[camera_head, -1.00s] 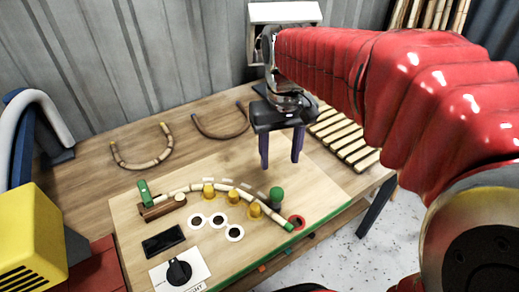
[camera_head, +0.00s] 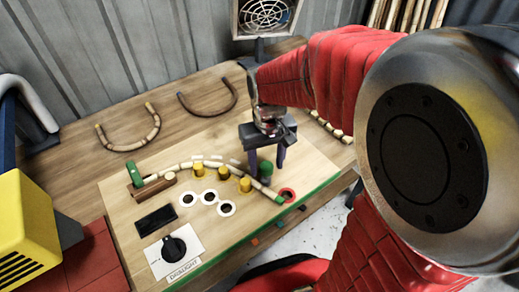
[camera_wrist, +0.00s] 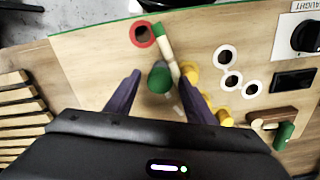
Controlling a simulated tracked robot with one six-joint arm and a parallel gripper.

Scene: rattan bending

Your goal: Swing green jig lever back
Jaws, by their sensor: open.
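A green round knob (camera_head: 265,169) stands on the board beside the right part of the curved rattan pole (camera_head: 210,163). In the wrist view the knob (camera_wrist: 160,78) shows between the fingers of my gripper (camera_wrist: 161,74). My gripper (camera_head: 267,164) is open with its fingers pointing down, one on each side of the knob; I cannot tell if either touches it. A green upright piece (camera_head: 137,177) stands at the wooden block (camera_head: 152,187) at the pole's left end. The pole runs along several yellow pegs (camera_head: 223,174) and has a green right tip (camera_head: 279,199).
A black panel (camera_head: 156,220) and a black dial (camera_head: 174,249) are at the front left. Bent rattan pieces (camera_head: 130,147) lie behind the board. A fan (camera_head: 265,15) stands at the back.

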